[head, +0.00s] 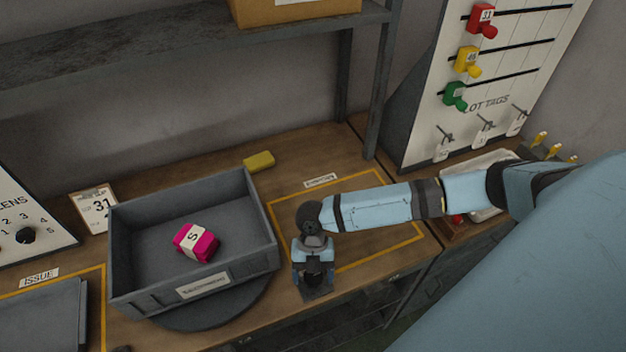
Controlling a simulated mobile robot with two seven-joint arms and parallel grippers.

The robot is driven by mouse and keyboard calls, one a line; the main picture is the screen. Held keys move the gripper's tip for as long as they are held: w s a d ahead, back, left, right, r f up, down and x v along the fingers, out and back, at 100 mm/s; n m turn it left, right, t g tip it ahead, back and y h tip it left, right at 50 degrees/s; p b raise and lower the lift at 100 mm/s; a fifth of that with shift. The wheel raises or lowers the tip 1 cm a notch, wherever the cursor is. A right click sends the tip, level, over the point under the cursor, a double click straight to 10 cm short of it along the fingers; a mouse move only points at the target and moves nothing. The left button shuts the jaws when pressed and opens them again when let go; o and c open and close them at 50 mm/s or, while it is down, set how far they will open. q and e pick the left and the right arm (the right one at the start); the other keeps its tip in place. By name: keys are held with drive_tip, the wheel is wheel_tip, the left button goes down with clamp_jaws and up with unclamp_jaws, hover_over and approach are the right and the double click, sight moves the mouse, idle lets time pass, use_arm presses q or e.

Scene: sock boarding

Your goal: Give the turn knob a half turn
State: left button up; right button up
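My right gripper (314,284) points down at the front edge of the wooden bench, just right of the grey bin (190,290). Dark parts show at and below its fingers. I cannot tell whether they are finger pads or a knob, or whether the fingers are open or shut. A black dial knob (25,236) sits on a white numbered panel at the far left, well away from the gripper. A small dark piece (122,349) shows at the bottom edge, too cut off to name. My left gripper is not in view.
The bin stands on a round dark turntable (215,316) and holds a pink bundle (196,242) labelled S. A yellow block (259,161) lies behind it. A yellow-outlined area (352,178) lies under my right arm. A tag board (480,90) stands at the right.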

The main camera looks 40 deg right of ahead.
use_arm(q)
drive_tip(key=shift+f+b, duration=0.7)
use_arm(e)
drive_tip(key=v, duration=1.3)
drive_tip(key=shift+r, duration=0.35)
drive_tip(key=shift+d, duration=0.1)
